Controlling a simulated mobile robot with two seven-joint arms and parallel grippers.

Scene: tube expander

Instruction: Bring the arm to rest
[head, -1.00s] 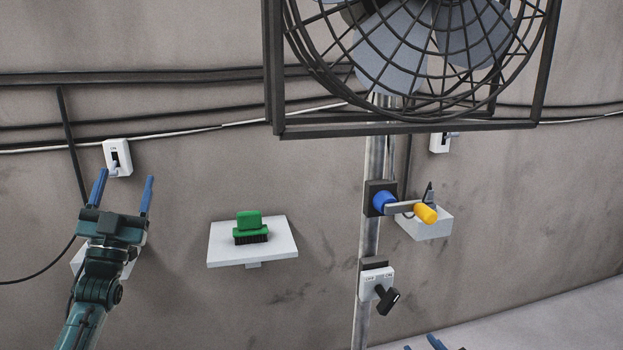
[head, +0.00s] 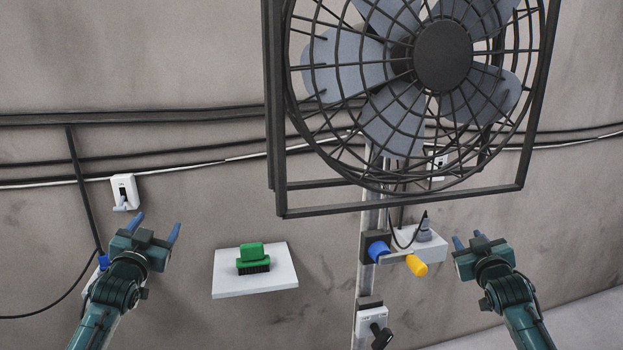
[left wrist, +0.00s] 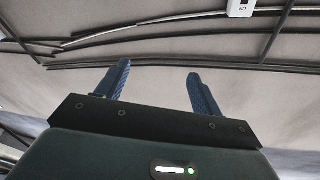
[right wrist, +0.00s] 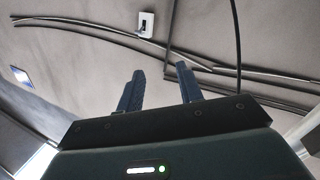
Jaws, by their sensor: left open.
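My left gripper (head: 156,226) is at the left of the head view, below a white wall switch (head: 125,191). Its blue fingers stand apart with nothing between them, as the left wrist view (left wrist: 162,80) also shows. My right gripper (head: 467,239) is at the right, beside the grey holder on the wall. Its fingers (right wrist: 158,82) are apart and empty in the right wrist view. Both grippers point upward, and neither visibly holds anything.
A caged fan (head: 443,55) hangs above. A green brush (head: 251,254) rests on a white shelf (head: 228,285). Bare wall separates my left gripper from the shelf.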

